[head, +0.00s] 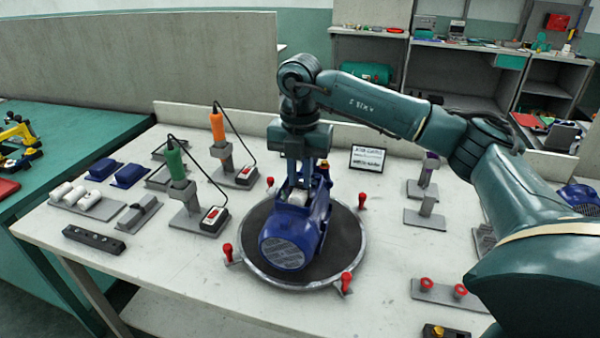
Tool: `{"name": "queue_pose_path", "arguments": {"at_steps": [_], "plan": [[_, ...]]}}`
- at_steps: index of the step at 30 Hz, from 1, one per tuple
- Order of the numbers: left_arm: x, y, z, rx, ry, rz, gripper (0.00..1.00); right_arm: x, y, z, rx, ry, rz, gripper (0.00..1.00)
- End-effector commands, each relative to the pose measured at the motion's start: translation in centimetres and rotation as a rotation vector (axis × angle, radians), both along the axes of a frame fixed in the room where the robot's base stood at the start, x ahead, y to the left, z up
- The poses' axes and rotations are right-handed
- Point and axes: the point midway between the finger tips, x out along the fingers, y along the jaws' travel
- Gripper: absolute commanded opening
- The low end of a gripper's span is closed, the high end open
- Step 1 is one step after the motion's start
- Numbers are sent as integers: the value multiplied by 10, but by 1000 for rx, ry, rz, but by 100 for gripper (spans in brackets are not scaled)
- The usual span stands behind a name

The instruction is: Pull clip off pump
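A blue pump (284,250) with a ribbed grey round end lies on the dark turntable (345,259) at the middle of the bench. My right gripper (298,196) reaches in from the right and points straight down at the pump's upper rear part. Its fingers are at the pump, with a small pale patch between them. I cannot make out the clip, as the gripper and pump body cover that area. Whether the fingers are closed on anything is not clear. My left gripper is not in view.
Red-knobbed clamps (346,281) stand around the turntable rim. A green-handled tool (175,160) and an orange-handled tool (217,124) stand in holders at left. A small sign (367,158) stands behind.

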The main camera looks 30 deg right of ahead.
Motion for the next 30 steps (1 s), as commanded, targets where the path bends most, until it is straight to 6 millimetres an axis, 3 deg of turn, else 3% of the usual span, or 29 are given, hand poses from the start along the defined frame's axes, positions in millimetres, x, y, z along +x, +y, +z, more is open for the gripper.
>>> {"name": "queue_pose_path", "arguments": {"at_steps": [5,28,29,30], "plan": [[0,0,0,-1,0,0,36,0,0,0,0,0,0,0],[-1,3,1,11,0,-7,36,0,0,2,1,-1,0,0],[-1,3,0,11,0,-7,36,0,0,2,1,-1,0,10],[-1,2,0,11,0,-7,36,0,0,2,0,0,0,6]]}}
